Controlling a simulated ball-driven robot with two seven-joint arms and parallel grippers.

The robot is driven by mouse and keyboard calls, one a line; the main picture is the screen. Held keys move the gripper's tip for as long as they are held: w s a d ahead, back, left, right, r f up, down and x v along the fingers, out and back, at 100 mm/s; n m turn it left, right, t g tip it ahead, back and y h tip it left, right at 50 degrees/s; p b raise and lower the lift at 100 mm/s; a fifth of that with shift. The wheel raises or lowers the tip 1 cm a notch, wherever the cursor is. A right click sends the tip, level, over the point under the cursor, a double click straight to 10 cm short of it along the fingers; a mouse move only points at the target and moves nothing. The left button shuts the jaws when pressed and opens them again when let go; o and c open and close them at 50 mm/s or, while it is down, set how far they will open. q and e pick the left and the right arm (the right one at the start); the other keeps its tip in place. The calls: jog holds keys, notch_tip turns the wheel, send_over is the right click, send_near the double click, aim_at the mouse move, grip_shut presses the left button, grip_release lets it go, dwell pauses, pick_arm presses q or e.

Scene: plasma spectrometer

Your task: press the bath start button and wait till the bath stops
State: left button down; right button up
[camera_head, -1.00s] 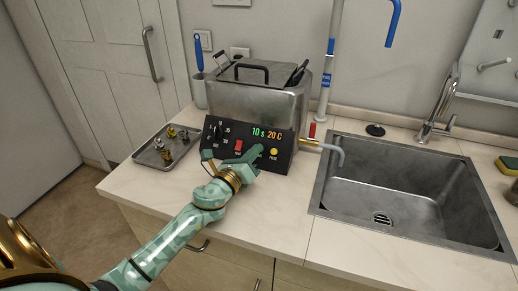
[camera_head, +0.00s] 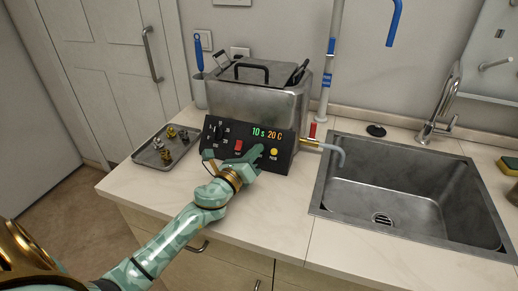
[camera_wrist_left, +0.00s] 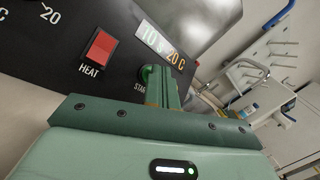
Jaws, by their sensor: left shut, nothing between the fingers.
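The bath is a steel tank (camera_head: 255,103) with a lid and a black front panel (camera_head: 214,140). Its display (camera_head: 266,133) reads "10 s" in green and "20 C" in orange. My left gripper (camera_head: 254,154) is shut and empty, its fingertips against or just in front of the panel below the display. In the left wrist view the fingers (camera_wrist_left: 165,88) are at the green start button (camera_wrist_left: 147,76), partly covering it and its "START" label. I cannot tell whether the button is pressed in. My right gripper is not in view.
A red heat switch (camera_head: 239,145) and a yellow pulse button (camera_head: 274,152) flank the fingers. A tray (camera_head: 151,157) with small metal parts lies left of the bath. A hose and tap (camera_head: 331,147) are right of it, beside the sink (camera_head: 400,170). The counter front is clear.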

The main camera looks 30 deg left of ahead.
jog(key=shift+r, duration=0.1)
pick_arm(q)
jog(key=shift+s+d+r+p, duration=0.15)
jog(key=shift+s+r+p, duration=0.35)
jog(key=shift+s+p, duration=0.05)
jog(key=shift+s, duration=0.1)
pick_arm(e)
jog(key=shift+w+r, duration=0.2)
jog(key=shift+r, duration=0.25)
